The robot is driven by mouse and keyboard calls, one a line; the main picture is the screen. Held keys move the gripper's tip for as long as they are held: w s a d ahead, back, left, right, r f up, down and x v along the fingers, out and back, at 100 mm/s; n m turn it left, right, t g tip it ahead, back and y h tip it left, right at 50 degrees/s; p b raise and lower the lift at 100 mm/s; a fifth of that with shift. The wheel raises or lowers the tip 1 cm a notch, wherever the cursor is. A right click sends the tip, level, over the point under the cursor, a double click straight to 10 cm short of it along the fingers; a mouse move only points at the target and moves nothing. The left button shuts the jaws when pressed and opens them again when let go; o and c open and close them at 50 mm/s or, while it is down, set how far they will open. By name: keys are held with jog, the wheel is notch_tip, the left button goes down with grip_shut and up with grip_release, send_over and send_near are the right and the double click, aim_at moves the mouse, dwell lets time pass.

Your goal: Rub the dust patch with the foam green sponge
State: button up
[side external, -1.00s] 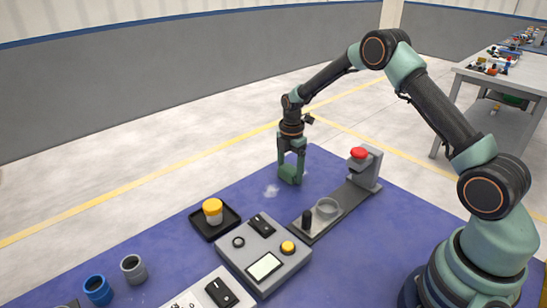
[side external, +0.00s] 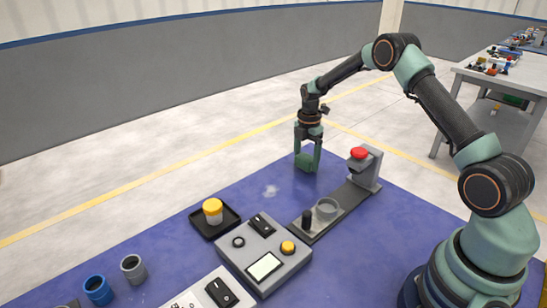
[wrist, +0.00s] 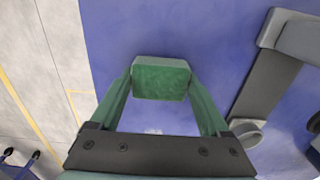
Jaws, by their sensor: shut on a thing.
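My gripper (side external: 307,160) points down over the far part of the blue table and is shut on the green sponge (side external: 306,163). In the wrist view the sponge (wrist: 160,78) sits between the two green fingers. The dust patch (side external: 270,191) is a pale smudge on the blue surface, to the left of and nearer the camera than the sponge. A small pale bit of the patch (wrist: 153,131) shows between the fingers in the wrist view. The sponge is apart from the patch; I cannot tell whether it touches the table.
A black tray (side external: 230,222) holds a yellow-topped jar (side external: 212,211). The table between tray and sponge is clear.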

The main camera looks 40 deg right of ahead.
jog(key=shift+r, duration=3.6)
